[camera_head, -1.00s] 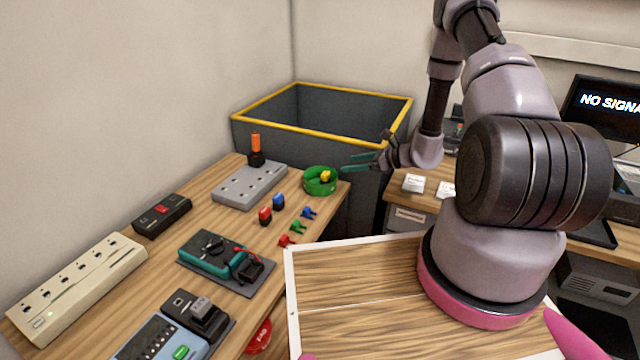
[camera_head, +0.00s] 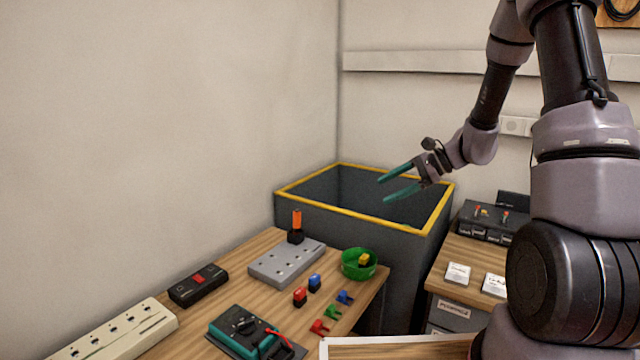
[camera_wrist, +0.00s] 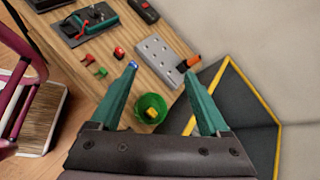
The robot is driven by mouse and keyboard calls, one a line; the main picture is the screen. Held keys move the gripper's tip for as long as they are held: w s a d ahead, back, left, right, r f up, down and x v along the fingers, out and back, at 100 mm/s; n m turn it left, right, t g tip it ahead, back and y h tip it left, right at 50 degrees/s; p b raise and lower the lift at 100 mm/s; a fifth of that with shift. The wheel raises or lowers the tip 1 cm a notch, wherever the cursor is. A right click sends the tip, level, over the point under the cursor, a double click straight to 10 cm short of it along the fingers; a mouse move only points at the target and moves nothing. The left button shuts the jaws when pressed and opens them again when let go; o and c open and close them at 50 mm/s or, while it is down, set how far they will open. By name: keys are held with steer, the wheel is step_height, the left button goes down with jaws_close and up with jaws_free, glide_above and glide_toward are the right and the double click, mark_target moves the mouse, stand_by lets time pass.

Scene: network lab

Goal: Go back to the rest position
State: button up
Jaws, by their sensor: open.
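My gripper (camera_head: 392,187) has two green fingers spread apart with nothing between them. In the head view it is raised in front of the grey bin with the yellow rim (camera_head: 431,231), at about the height of the rim or above. In the wrist view my gripper (camera_wrist: 165,88) looks down over the table's end. There the green bowl (camera_wrist: 139,106) with a yellow piece in it shows between the fingers, well below. The bowl also stands at the table corner in the head view (camera_head: 345,268).
The wooden table holds a grey socket strip (camera_head: 272,265) with an orange-handled tool, a black switch box (camera_head: 198,286), a cream power strip (camera_head: 122,335), a teal multimeter (camera_head: 232,328) and several small coloured pieces. A side desk (camera_head: 461,250) with white boxes stands right of the bin.

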steer(key=s+d+r+n+t+h, duration=0.2)
steer(key=s+d+r+n+h, duration=0.1)
steer(key=s+r, duration=0.8)
steer(key=s+d+r+n+t+h, duration=0.2)
steer(key=s+r+n+h, duration=0.4)
steer(key=s+r, duration=0.5)
steer(key=shift+s+d+n+t, duration=0.3)
steer(key=shift+s+d+n, duration=0.25)
steer(key=shift+n, duration=0.45)
steer(key=shift+s+a, duration=0.1)
